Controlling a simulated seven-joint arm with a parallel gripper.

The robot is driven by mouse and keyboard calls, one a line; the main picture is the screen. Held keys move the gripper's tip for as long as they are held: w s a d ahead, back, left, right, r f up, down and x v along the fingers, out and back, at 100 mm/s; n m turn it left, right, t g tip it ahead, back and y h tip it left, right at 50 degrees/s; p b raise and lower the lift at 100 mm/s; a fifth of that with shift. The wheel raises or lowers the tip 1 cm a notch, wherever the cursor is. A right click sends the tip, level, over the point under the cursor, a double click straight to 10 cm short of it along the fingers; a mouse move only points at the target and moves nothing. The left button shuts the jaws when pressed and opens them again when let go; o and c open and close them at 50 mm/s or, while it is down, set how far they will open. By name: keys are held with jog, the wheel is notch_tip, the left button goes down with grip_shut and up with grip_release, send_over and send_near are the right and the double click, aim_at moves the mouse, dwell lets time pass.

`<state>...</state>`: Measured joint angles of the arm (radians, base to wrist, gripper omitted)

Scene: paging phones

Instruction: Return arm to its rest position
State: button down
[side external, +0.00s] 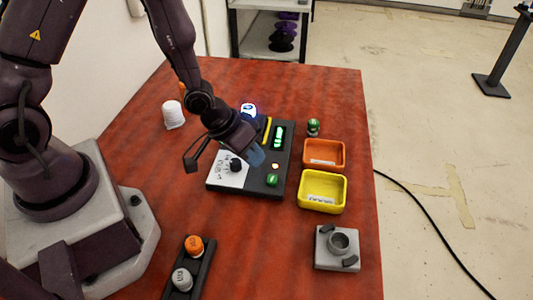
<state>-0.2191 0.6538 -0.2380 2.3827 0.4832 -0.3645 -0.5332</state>
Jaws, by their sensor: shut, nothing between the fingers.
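My arm reaches in from the upper left over the red table. My gripper (256,157) is shut and empty, pointing down just above the dark panel (262,188) in the middle of the table. The panel carries a white area with a black knob (236,165), a lit green display (279,137), a yellow strip (267,127) and a green button (272,180). The gripper covers part of the panel, and I cannot tell whether the fingertips touch it.
An orange bin (324,142) and a yellow bin (322,206) stand right of the panel, with a grey fixture (322,256) nearer. A black rack (203,262) holds orange and grey round pieces. A white cup (173,123) stands far left. A blue-white object (249,110) is behind my gripper.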

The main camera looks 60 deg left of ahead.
jog(key=s+a+r+m+g+y, duration=0.1)
jog(key=s+a+r+g+y, duration=0.15)
jog(key=r, duration=0.35)
jog(key=s+a+r+g+y, duration=0.1)
jog(key=s+a+r+y, duration=0.15)
jog(key=a+r, duration=0.2)
jog(key=s+d+r+t, duration=0.1)
jog(key=s+r, duration=0.3)
jog(key=r, duration=0.4)
jog(key=s+d+r+t+h, duration=0.1)
jog(key=s+r+t, duration=0.2)
jog(key=r, duration=0.6)
jog(key=shift+s+h, duration=0.3)
jog(key=shift+s, duration=0.8)
jog(key=shift+r, duration=0.1)
